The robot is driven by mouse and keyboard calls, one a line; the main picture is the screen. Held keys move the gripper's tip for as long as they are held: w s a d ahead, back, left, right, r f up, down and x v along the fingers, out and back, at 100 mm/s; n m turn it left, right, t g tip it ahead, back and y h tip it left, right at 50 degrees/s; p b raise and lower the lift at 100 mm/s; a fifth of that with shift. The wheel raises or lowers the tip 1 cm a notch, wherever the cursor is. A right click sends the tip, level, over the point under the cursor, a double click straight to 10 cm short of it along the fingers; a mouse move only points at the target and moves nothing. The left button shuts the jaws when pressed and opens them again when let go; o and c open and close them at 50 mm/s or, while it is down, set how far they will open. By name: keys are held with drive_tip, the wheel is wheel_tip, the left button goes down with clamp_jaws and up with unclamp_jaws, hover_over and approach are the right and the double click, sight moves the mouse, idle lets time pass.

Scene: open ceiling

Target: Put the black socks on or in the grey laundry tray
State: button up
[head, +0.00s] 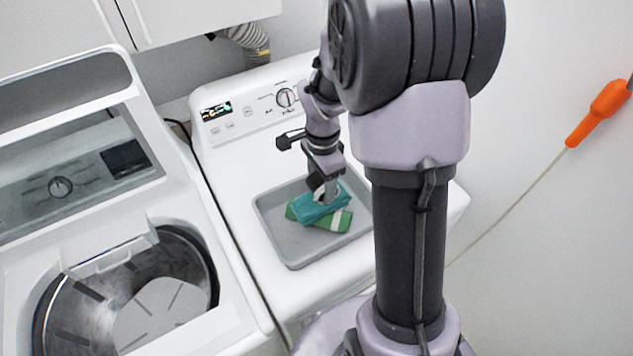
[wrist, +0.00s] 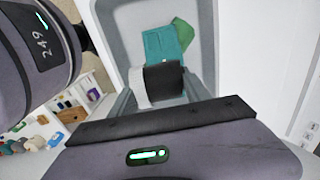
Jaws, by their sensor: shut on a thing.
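The grey laundry tray (head: 278,243) lies on top of the white machine on the right; its grey floor also fills the upper middle of the wrist view (wrist: 205,60). My gripper (head: 326,196) points down over the tray. It is shut on a black folded piece, the black socks (wrist: 163,79), which show between the fingers in the wrist view with a pale part at their left. In the head view the socks are mostly hidden by the gripper. I cannot tell whether they touch the cloth below.
A teal folded cloth (head: 312,207) and a green cloth with a white stripe (head: 334,220) lie in the tray under my gripper. An open top-loading washer (head: 120,290) stands on the left. A control panel (head: 255,108) rises behind the tray.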

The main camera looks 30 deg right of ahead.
sight(320, 189)
drive_tip(key=f, duration=0.1)
drive_tip(key=w+f, duration=0.1)
drive_tip(key=f, duration=0.1)
drive_tip(key=shift+w+f+b, duration=0.15)
drive_tip(key=shift+b, duration=0.15)
drive_tip(key=shift+f+b, duration=0.25)
drive_tip(key=shift+b, duration=0.1)
drive_tip(key=o, duration=1.6)
drive_tip(key=shift+r, duration=0.1)
